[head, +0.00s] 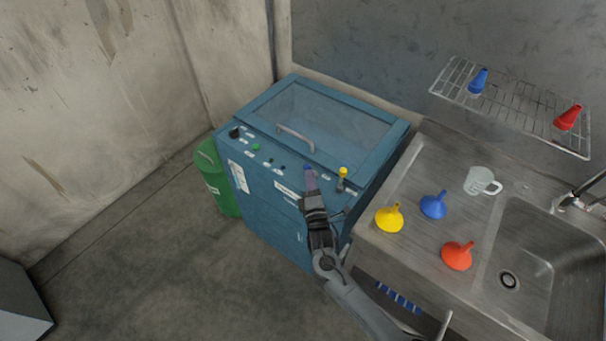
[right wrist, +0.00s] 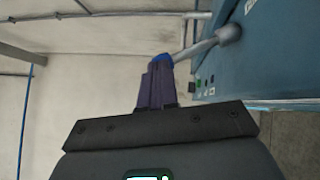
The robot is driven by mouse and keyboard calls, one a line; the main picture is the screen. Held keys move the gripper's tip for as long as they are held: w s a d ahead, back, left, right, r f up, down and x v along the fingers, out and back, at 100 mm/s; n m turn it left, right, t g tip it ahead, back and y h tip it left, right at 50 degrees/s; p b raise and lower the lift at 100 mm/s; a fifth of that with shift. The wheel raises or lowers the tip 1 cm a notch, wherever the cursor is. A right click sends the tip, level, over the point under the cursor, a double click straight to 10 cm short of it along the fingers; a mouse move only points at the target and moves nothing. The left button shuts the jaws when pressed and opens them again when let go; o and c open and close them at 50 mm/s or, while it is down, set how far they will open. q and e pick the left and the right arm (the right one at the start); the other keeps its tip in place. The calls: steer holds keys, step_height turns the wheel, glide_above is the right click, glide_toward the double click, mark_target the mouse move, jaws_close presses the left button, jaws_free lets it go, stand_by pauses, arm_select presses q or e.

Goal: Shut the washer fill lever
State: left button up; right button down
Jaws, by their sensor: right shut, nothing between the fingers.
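The washer (head: 322,120) is a blue cabinet with a clear-windowed lid, which is down. Along its front top edge are two levers: one with a blue tip (head: 308,167) and one with a yellow tip (head: 343,171). I cannot read which is labelled fill. My right gripper (head: 310,182) is shut and empty at the blue-tipped lever. In the right wrist view, the closed fingers (right wrist: 157,85) overlap the blue tip (right wrist: 163,58), whose grey rod (right wrist: 195,48) slants from the washer; contact is unclear. My left gripper is not in view.
A steel sink counter (head: 405,260) stands right of the washer, with a yellow funnel (head: 389,218), a blue funnel (head: 433,206), a red funnel (head: 458,256) and a clear jug (head: 481,181). A wire rack (head: 520,107) hangs above. A green bin (head: 212,178) stands left.

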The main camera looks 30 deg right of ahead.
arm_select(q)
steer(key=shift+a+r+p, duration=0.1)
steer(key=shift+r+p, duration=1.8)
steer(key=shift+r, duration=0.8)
arm_select(e)
steer(key=shift+m+g, duration=0.3)
steer(key=shift+m, duration=0.1)
steer(key=shift+w+d+r, duration=0.3)
steer(key=shift+d+r, duration=0.1)
steer(key=shift+d, duration=0.25)
steer(key=shift+w+d+r, duration=0.25)
steer(key=shift+d+r, duration=0.2)
steer(key=shift+d, duration=0.2)
steer(key=shift+w+d+r, duration=0.3)
steer(key=shift+d+r, duration=0.1)
steer(key=shift+d, duration=0.25)
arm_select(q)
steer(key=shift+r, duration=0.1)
